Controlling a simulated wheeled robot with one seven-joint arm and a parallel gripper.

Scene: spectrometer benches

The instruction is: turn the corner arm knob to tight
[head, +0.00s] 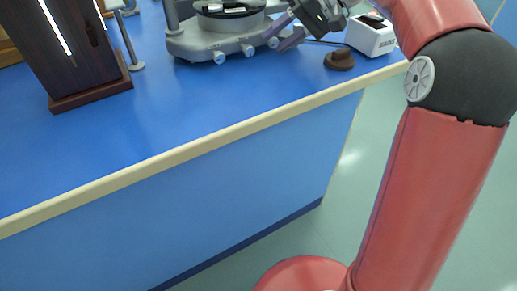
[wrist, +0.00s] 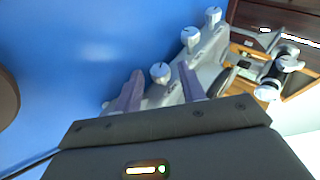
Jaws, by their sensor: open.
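The grey spectrometer base (head: 190,45) stands on the blue bench, with several pale round knobs along its near side. The knob nearest my gripper (head: 273,43) is at the right end of that row; I cannot tell for sure that it is the corner arm knob. In the wrist view this knob (wrist: 160,74) shows between the tips of my purple fingers, with a dark mark on its face. My gripper (head: 281,37) is open, with a finger to each side of the knob. Contact cannot be made out. Two more knobs (wrist: 190,37) (wrist: 213,16) lie beyond it.
A dark wooden case (head: 70,50) with a bright slit stands at the left. A small brown object (head: 340,60) and a white box (head: 371,36) are to the right of the base. The bench front (head: 150,130) is clear.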

